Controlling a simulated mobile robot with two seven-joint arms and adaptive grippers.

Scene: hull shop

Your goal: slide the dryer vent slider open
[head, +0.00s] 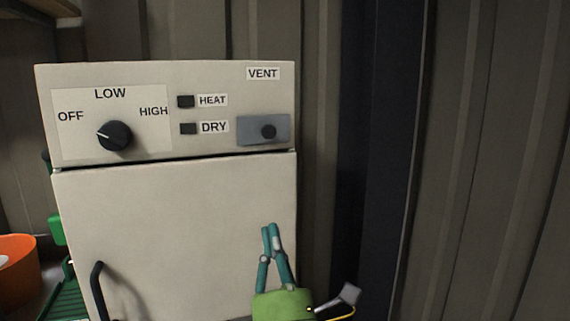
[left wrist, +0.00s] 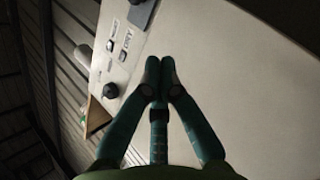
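The dryer's vent slider is a grey plate (head: 246,134) with a dark round knob (head: 268,132), under the VENT label (head: 263,74) at the panel's right. The knob sits slightly right of the plate's middle. The plate also shows, cut off, at the top of the left wrist view (left wrist: 142,14). My left gripper (head: 271,236) has teal fingers and a green body. It is below the slider, in front of the dryer door, apart from the knob. In the left wrist view its fingertips (left wrist: 160,66) meet with nothing between them. My right gripper is in neither view.
The panel also has a dial (head: 115,135), its mark pointing left toward OFF, and HEAT (head: 186,101) and DRY (head: 188,128) buttons. A dark door handle (head: 98,290) is lower left. An orange container (head: 18,268) stands at far left. Corrugated wall lies behind and right.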

